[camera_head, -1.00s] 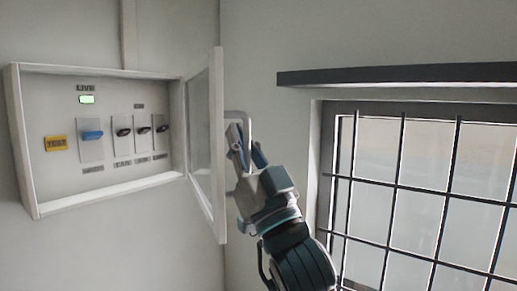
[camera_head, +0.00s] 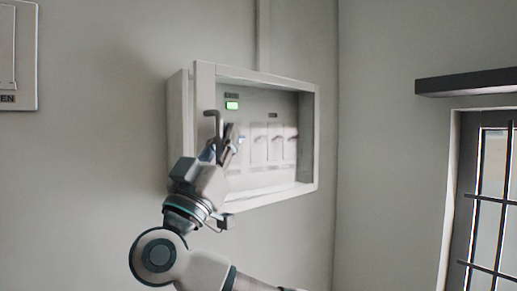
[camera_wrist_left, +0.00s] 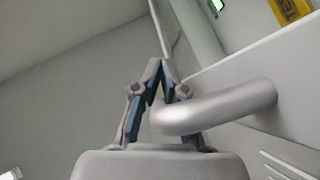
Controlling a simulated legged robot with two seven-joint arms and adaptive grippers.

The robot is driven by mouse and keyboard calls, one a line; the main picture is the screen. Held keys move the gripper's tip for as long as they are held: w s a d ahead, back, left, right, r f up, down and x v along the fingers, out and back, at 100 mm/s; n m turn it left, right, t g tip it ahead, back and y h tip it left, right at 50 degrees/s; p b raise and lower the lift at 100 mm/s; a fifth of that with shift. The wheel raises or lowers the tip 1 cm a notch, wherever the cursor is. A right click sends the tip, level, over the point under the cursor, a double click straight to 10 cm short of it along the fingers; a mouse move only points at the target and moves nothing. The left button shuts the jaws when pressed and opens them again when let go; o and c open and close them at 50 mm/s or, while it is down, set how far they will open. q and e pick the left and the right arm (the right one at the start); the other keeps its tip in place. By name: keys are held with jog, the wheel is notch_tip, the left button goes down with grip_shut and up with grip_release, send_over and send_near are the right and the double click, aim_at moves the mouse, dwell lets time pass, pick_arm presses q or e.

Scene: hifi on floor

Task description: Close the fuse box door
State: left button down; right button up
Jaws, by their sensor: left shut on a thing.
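The fuse box (camera_head: 178,125) is on the wall in the head view. Its pale-framed glass door (camera_head: 205,85) lies almost flat across the front, its left edge standing slightly proud of the box. Switches and a green lamp show through the glass. The bent metal door handle (camera_head: 213,127) is near the door's left edge; it also shows large in the left wrist view (camera_wrist_left: 225,107). My left gripper (camera_head: 228,140) is at the handle. In the wrist view, its fingers (camera_wrist_left: 155,75) meet at the tips, shut around the handle bar. My right gripper is out of view.
A window with dark bars (camera_head: 490,200) and a dark ledge (camera_head: 465,82) are at the right. A pale panel (camera_head: 17,55) hangs at the upper left. A vertical conduit (camera_head: 263,35) runs above the box.

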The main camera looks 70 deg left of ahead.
aim_at(206, 140)
pick_arm(q)
jog(key=shift+s+a, duration=0.35)
jog(key=shift+a, duration=0.4)
jog(key=shift+s+a, duration=0.3)
jog(key=shift+a, duration=0.45)
jog(key=shift+s+a, duration=0.35)
jog(key=shift+a, duration=0.4)
jog(key=shift+r, duration=0.1)
jog(key=c, duration=1.3)
grip_release()
jog(key=shift+d, duration=0.1)
jog(key=shift+c, duration=0.2)
jog(key=v, duration=1.2)
jog(key=shift+w, duration=0.15)
